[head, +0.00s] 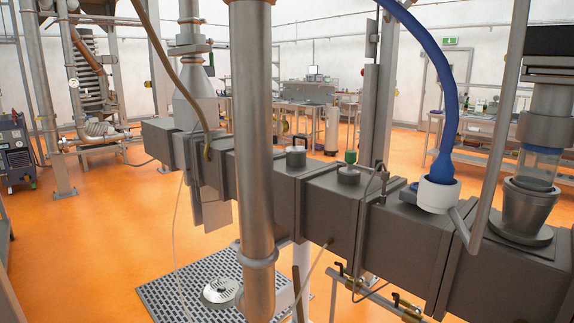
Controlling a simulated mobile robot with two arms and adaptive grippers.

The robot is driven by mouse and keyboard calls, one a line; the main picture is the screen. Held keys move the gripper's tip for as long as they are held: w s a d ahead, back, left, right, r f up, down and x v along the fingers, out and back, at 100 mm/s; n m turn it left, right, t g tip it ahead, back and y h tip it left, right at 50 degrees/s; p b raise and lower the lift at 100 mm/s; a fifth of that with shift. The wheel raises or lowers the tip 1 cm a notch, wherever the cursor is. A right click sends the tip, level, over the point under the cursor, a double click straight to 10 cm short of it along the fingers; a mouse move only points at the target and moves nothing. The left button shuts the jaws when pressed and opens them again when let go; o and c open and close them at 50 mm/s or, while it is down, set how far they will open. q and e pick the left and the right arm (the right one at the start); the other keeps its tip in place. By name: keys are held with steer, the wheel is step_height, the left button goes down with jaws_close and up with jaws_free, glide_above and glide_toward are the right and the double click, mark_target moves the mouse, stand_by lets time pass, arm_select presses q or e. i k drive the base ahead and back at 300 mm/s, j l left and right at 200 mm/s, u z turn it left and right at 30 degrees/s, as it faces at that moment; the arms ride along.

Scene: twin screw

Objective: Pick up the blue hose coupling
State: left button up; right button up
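The blue hose coupling (443,165) is at the right of the head view, at the lower end of a thick blue hose (443,72) that curves down from the top edge. Its lower end meets a white cup-shaped fitting (438,195) on top of the grey machine housing (400,240). How deep it sits in the fitting is hidden by the fitting's rim. Neither of my grippers is in view.
A bent metal tube (497,130) rises just right of the fitting, with a metal funnel (528,210) beyond it. A thick vertical steel pipe (254,130) blocks part of the middle. A green-topped valve (349,165) stands left of the coupling. Orange floor (100,230) is open at left.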

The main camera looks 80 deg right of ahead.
mark_target(442, 170)
steer(key=z, duration=3.55)
steer(key=j+z, duration=0.35)
steer(key=j, duration=0.3)
steer(key=j+z, duration=0.15)
steer(key=j, duration=0.5)
steer(key=i, duration=0.05)
